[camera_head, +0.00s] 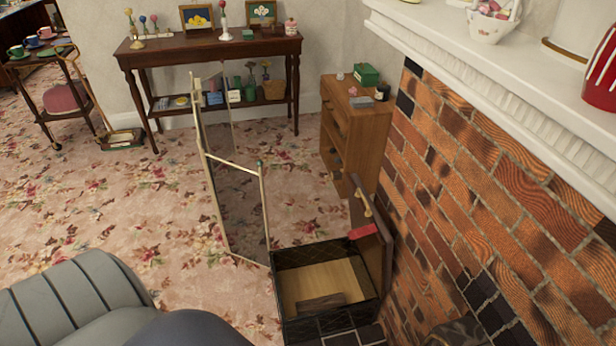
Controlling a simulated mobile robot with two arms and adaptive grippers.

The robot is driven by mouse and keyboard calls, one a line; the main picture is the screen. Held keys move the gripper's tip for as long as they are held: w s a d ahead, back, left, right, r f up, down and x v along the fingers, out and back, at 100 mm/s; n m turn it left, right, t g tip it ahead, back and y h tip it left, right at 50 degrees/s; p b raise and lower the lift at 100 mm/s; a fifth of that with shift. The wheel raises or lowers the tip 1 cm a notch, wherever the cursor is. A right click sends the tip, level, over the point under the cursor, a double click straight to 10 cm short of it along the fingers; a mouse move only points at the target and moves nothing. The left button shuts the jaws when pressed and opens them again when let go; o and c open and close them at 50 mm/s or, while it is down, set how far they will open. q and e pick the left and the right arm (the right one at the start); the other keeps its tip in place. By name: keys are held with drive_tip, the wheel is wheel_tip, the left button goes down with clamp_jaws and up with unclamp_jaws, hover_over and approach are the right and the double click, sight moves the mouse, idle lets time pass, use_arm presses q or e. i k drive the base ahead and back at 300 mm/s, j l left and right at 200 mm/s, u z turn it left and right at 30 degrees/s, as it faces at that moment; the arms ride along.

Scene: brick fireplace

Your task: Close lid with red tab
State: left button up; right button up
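A dark box (298,322) stands open at the lower middle, beside the brick fireplace. Its inside shows a light wood-coloured floor with a darker piece on it. The brown lid (374,235) stands raised at the box's right side, close to the bricks. A red tab (362,231) is on the lid's inner side near the box rim, and a brass-coloured handle (363,200) is above it. Neither of my grippers is in view.
A gold-framed folding screen (237,200) stands just behind and left of the box. A small wooden cabinet (352,130) is behind the lid. A grey armchair (65,305) fills the lower left. Patterned carpet (110,205) lies clear between the chair and the screen. The white mantel (480,70) overhangs at right.

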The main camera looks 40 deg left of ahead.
sight(369, 234)
drive_tip(key=u, duration=0.65)
